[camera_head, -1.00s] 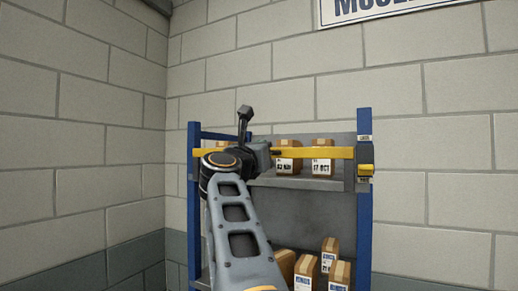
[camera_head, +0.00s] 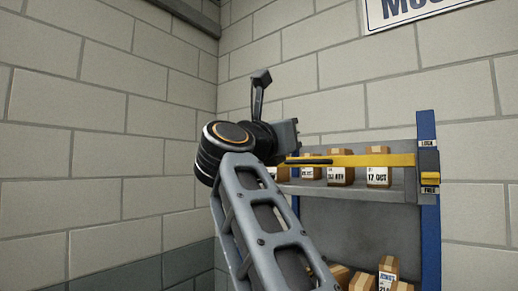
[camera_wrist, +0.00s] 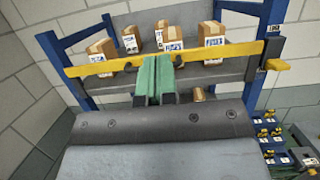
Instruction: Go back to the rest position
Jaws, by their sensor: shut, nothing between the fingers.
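My gripper (camera_wrist: 155,72) shows in the wrist view as two green fingers side by side, shut with nothing between them. Its tips appear in front of the yellow bar; I cannot tell whether they touch it. In the head view my arm's wrist stands to the left of the rack, over the bar's left end, and the fingers are not clearly seen there.
A blue-posted rack (camera_head: 428,215) holds labelled cardboard boxes (camera_head: 378,176) behind a yellow bar (camera_head: 370,160). A yellow latch (camera_head: 429,159) sits between LOCK and FREE labels. Small yellow-and-blue items (camera_wrist: 268,135) show at lower right. Block walls (camera_head: 110,120) stand behind.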

